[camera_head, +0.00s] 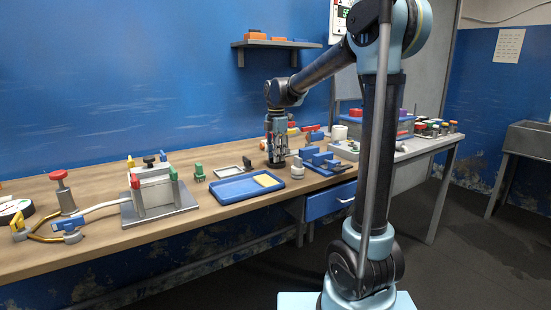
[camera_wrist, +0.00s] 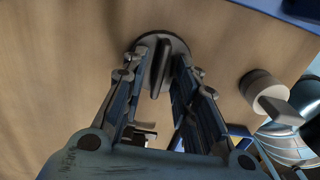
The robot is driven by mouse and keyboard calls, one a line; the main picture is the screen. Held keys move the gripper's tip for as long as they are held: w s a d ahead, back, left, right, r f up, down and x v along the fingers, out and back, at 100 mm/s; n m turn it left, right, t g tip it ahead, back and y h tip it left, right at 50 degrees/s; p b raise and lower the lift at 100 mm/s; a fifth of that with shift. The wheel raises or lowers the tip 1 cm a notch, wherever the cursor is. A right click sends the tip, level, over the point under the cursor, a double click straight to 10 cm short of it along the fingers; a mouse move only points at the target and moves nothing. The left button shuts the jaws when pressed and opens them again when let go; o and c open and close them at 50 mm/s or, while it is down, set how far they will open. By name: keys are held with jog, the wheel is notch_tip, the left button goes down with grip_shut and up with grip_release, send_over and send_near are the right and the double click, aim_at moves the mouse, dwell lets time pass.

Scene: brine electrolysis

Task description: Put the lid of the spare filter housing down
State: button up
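The lid of the spare filter housing is a dark grey disc with a raised upright grip (camera_wrist: 160,70); I take it to be this lid by its look. In the head view the lid (camera_head: 275,164) is below my gripper, low over the wooden bench. In the head view my gripper (camera_head: 276,150) is above the bench behind the blue tray. I cannot tell whether the lid's underside touches the wood.
A white cylinder (camera_head: 297,171) stands close to the right of the lid, and also shows in the wrist view (camera_wrist: 258,87).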

notch_tip(320, 180, up, 11)
dwell(0.4)
jog(key=shift+r, duration=0.1)
